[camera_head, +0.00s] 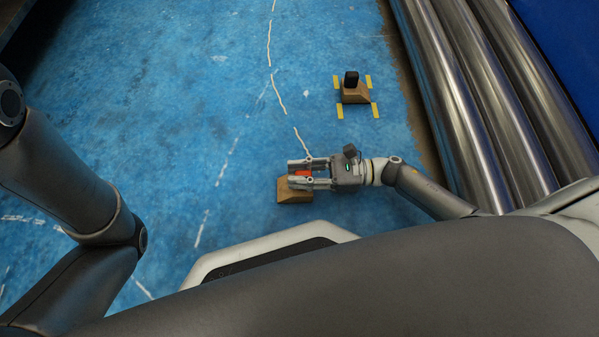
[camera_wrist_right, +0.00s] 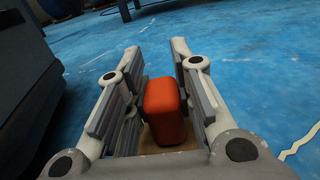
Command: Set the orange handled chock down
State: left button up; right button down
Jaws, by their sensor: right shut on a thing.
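The orange handled chock (camera_head: 293,189) is a wooden wedge with an orange handle, low over or on the blue floor in the head view; I cannot tell if it touches the floor. My right gripper (camera_head: 300,174) is shut on its orange handle. In the right wrist view the orange handle (camera_wrist_right: 165,112) stands between the two fingers, with a strip of the wooden body showing below it. The fingers hide part of the chock. My left arm comes in from the left in the head view, but its gripper is out of view.
A second wooden chock (camera_head: 355,93) with a black handle stands farther off among yellow corner marks (camera_head: 376,110). Long metal tubes (camera_head: 470,100) lie along the right. The blue floor (camera_head: 150,100) to the left is clear, with worn white lines.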

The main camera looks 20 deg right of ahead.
jog(key=c, duration=1.2)
grip_release()
jog(key=shift+f, duration=0.1)
jog(key=shift+c, duration=0.2)
